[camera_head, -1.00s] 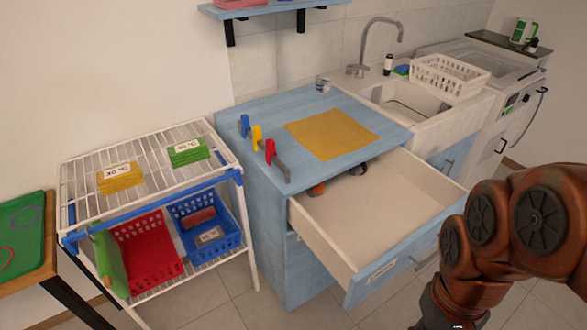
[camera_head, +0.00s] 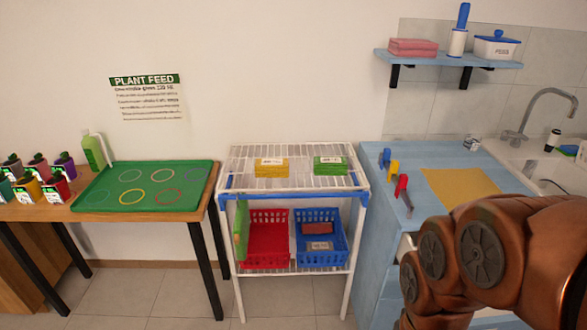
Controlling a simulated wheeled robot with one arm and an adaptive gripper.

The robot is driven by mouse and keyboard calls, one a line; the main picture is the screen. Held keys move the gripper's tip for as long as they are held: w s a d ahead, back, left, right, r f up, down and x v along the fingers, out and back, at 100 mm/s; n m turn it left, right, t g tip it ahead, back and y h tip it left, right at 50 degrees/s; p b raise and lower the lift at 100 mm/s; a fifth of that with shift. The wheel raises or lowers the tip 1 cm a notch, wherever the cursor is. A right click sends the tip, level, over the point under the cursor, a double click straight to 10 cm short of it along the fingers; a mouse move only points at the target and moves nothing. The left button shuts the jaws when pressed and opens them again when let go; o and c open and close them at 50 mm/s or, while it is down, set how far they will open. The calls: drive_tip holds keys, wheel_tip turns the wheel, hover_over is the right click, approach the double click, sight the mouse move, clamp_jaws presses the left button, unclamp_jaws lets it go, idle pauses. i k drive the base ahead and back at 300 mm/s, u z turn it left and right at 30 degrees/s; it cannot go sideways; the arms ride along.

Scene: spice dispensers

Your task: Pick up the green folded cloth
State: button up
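The green folded cloth (camera_head: 329,164) lies flat on the right side of the top shelf of the white wire rack (camera_head: 292,182). It has a small white label on it. A yellow folded cloth (camera_head: 271,167) with a similar label lies to its left on the same shelf. My copper-coloured arm shows at the lower right, in front of the blue counter. My gripper is out of the picture, so its fingers cannot be seen.
Below are a red basket (camera_head: 268,238) and a blue basket (camera_head: 319,250). A green board (camera_head: 87,200) and several small pots stand on the left table. The blue counter (camera_head: 395,220) at right holds coloured-handled tools and a yellow mat (camera_head: 462,187).

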sight(322, 166)
drive_tip(key=k, duration=0.65)
drive_tip(key=u, duration=0.7)
drive_tip(key=i, duration=0.65)
drive_tip(key=u, duration=0.95)
drive_tip(key=i, duration=1.5)
drive_tip(key=z, duration=1)
drive_tip(key=i, duration=0.3)
drive_tip(key=z, duration=0.15)
